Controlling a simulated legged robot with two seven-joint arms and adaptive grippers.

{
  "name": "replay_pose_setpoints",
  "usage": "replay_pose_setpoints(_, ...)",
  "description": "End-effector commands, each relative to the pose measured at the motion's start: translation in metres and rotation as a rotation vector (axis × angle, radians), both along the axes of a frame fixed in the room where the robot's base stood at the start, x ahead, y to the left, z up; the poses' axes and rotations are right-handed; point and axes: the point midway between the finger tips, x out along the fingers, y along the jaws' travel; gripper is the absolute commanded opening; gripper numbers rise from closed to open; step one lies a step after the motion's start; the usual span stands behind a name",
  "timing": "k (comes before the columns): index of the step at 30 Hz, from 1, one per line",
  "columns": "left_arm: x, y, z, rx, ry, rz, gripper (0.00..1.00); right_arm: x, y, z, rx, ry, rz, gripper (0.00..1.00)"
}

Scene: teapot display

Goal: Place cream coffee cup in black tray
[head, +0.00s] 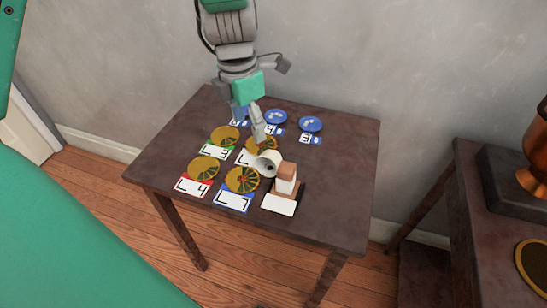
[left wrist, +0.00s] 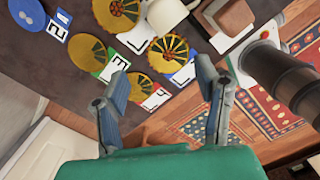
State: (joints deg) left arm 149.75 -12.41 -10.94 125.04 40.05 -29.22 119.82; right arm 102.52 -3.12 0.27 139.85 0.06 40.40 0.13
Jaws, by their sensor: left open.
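A cream cup (head: 267,163) lies among the discs on the small dark table, its round opening facing the lower left. Part of it shows at the top edge of the left wrist view (left wrist: 166,14). My left gripper (head: 258,128) hangs over the table just above and behind the cup, apart from it as far as I can tell. In the left wrist view my left gripper (left wrist: 160,92) is open, with nothing between its fingers. I cannot clearly make out a black tray; only a thin black strip (head: 300,194) shows beside the blocks. My right gripper is not in view.
Gold discs (head: 242,180) and blue discs (head: 310,124) lie with numbered cards in rows. The table's right side (head: 345,180) is clear. A copper vessel (head: 535,160) stands on another table at right.

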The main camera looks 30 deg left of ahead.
Motion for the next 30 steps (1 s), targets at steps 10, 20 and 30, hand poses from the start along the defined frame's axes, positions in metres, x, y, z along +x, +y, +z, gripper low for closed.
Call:
replay_pose_setpoints(10,0.018,-0.016,-0.004,-0.134,-0.02,0.548,0.57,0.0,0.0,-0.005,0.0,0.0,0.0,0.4)
replay_pose_setpoints(20,0.025,-0.023,-0.067,-0.132,-0.021,0.544,0.57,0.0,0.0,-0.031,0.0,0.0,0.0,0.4)
replay_pose_setpoints(30,0.027,-0.026,-0.089,-0.131,-0.022,0.542,0.57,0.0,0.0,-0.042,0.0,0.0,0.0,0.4)
